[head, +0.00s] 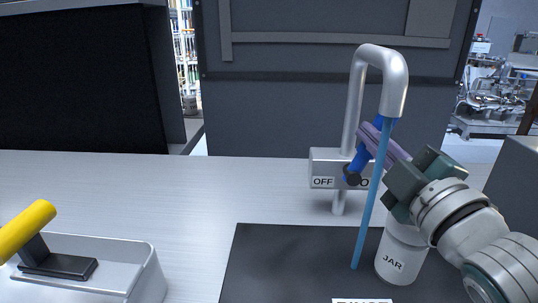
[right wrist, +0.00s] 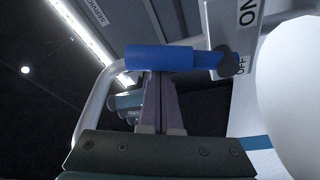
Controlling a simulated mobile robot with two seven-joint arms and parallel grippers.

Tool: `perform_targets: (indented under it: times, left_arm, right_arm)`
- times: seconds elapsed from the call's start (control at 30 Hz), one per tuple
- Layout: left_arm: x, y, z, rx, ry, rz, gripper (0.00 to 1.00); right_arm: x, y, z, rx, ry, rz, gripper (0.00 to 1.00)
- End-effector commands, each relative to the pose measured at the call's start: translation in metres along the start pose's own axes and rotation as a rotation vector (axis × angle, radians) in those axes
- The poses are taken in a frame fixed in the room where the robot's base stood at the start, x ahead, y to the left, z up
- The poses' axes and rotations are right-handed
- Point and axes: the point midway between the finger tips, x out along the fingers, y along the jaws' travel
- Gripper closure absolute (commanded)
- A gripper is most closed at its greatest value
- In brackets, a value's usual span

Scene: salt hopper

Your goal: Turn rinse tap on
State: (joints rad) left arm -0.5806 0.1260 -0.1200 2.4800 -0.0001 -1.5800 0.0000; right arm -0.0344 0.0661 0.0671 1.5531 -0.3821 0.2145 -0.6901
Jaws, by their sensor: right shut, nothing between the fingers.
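The rinse tap (head: 355,95) is a grey bent pipe rising from a box marked OFF (head: 322,168), with a partly covered label at its right. Its blue lever (head: 353,168) leans up and to the right from a dark pivot. A blue stream (head: 370,210) runs from the spout down to the dark mat, left of the jar. My right gripper (head: 368,132) is shut and empty, its purplish fingertips against or very near the lever. In the right wrist view the fingertips (right wrist: 160,82) meet the blue lever (right wrist: 160,58); contact is unclear. My left gripper is out of view.
A white jar (head: 398,262) stands on the dark mat (head: 270,262), below my right gripper. A white tray (head: 148,272) with a yellow-handled black tool (head: 28,228) is at the left. A dark panel (head: 280,110) stands behind. The counter's left middle is clear.

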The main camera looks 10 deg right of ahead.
Motion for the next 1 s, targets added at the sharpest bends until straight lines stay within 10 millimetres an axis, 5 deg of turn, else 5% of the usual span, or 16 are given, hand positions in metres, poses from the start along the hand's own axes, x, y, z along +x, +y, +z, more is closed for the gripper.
perform_targets:
  times: [1.0]
  left_arm:
    - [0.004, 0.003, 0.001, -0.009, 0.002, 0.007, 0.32]
  right_arm:
    - [-0.007, 0.002, 0.021, 0.02, -0.004, 0.004, 1.0]
